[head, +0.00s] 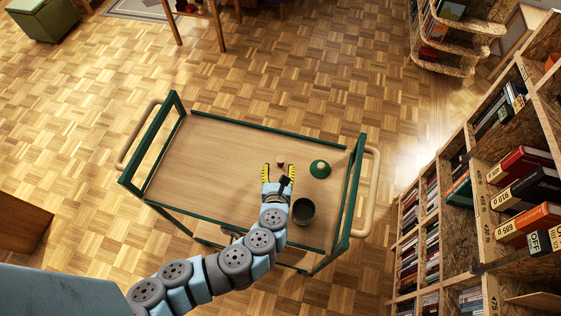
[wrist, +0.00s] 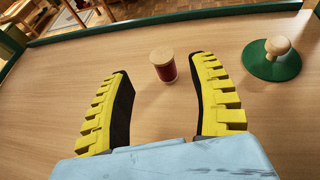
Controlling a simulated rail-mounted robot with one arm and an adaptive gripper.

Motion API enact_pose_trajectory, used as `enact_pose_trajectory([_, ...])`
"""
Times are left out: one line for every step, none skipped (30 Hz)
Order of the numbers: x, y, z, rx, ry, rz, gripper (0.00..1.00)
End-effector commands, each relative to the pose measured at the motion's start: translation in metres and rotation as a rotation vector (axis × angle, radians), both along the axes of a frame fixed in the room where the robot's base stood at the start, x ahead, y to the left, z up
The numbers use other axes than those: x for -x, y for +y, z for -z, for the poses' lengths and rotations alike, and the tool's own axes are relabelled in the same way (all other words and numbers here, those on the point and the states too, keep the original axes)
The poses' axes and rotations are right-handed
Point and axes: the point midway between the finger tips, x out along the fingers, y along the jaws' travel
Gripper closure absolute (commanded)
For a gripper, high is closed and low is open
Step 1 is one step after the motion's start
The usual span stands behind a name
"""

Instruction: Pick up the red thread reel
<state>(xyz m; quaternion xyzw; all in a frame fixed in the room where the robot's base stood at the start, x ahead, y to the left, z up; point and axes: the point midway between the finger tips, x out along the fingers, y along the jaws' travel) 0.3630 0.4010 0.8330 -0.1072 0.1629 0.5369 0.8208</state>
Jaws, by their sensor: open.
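The red thread reel (wrist: 163,66) stands upright on the wooden cart top, with a pale round top and a dark red middle. In the head view the reel (head: 280,163) is a small spot just beyond my gripper. My gripper (head: 278,167) has yellow-ridged fingers and is open and empty. In the wrist view its fingers (wrist: 160,66) stand wide apart. The reel shows between and slightly beyond the fingertips, nearer the right one, touching neither finger as far as I can see.
A green lid with a pale knob (head: 320,169) lies right of the reel. A dark green pot (head: 304,211) stands right of my wrist. The cart (head: 190,160) has green rails; its left half is bare. A bookshelf (head: 480,200) stands to the right.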

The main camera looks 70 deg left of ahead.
Motion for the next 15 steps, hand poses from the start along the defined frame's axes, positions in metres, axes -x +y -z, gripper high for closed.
enact_pose_trajectory([-0.002,0.003,0.002,-0.001,-0.001,-0.002,0.4])
enact_pose_trajectory([-0.003,0.006,0.003,-0.001,-0.001,-0.002,0.4])
enact_pose_trajectory([-0.004,0.009,0.005,0.0,0.001,-0.004,0.4])
enact_pose_trajectory([-0.006,0.012,0.006,0.0,0.0,-0.004,0.4])
enact_pose_trajectory([-0.007,0.015,0.007,0.001,0.0,-0.004,0.4])
enact_pose_trajectory([-0.01,0.019,0.009,0.001,-0.001,-0.004,0.4])
enact_pose_trajectory([-0.013,0.021,0.009,0.0,-0.001,-0.003,0.4])
enact_pose_trajectory([-0.015,0.024,0.01,0.0,-0.002,-0.001,0.4])
enact_pose_trajectory([-0.017,0.028,0.011,-0.001,-0.003,-0.001,0.4])
enact_pose_trajectory([-0.018,0.03,0.012,-0.001,-0.003,-0.002,0.4])
enact_pose_trajectory([-0.018,0.033,0.013,0.0,-0.001,-0.003,0.4])
enact_pose_trajectory([-0.019,0.036,0.014,-0.001,-0.001,-0.004,0.4])
enact_pose_trajectory([-0.019,0.037,0.015,0.0,0.001,-0.004,0.4])
enact_pose_trajectory([-0.019,0.039,0.016,-0.001,0.001,-0.004,0.4])
enact_pose_trajectory([-0.02,0.04,0.017,-0.001,0.002,-0.003,0.4])
